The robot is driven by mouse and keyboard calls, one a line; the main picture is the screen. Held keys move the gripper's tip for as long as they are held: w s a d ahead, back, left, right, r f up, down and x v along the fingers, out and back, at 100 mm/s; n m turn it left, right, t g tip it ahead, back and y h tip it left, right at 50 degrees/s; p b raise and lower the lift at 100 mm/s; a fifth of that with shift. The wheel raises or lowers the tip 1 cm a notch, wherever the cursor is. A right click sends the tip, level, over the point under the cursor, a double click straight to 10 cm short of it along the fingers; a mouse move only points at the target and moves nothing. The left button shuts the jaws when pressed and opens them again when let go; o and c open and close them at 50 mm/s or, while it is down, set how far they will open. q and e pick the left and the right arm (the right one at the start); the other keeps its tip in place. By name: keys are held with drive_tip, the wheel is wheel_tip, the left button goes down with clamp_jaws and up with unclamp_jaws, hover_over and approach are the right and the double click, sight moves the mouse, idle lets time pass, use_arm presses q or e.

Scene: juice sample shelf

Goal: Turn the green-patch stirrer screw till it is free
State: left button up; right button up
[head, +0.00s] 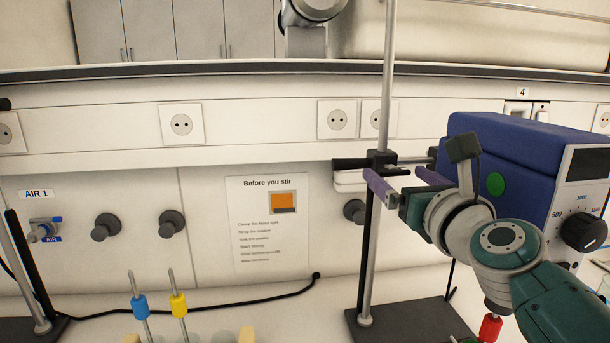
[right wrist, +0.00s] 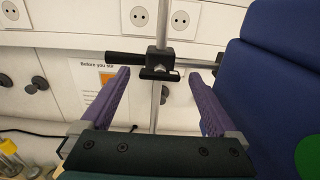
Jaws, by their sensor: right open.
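The green-patch stirrer is a blue box (head: 530,150) with a round green patch (head: 495,184); its blue side and patch also fill the right edge in the right wrist view (right wrist: 262,80). A black clamp (right wrist: 160,62) joins it to an upright metal rod (head: 388,70). A dark bar-like part, which looks like the screw's handle (right wrist: 124,58), sticks out left from the clamp. My right gripper (head: 394,173) is open, its purple fingers pointing at the clamp, one to each side in the right wrist view (right wrist: 158,76). I cannot tell whether they touch it. My left gripper is not in view.
A dark stand base (head: 415,322) sits under the rod. Blue (head: 140,306) and yellow (head: 178,304) stirring shafts stand at front left; a red one (head: 490,328) is partly behind my right arm. A notice (head: 268,225) and wall taps are behind. A black cable crosses the bench.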

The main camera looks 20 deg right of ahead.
drive_tip(key=shift+c, duration=0.3)
drive_tip(key=c, duration=1.3)
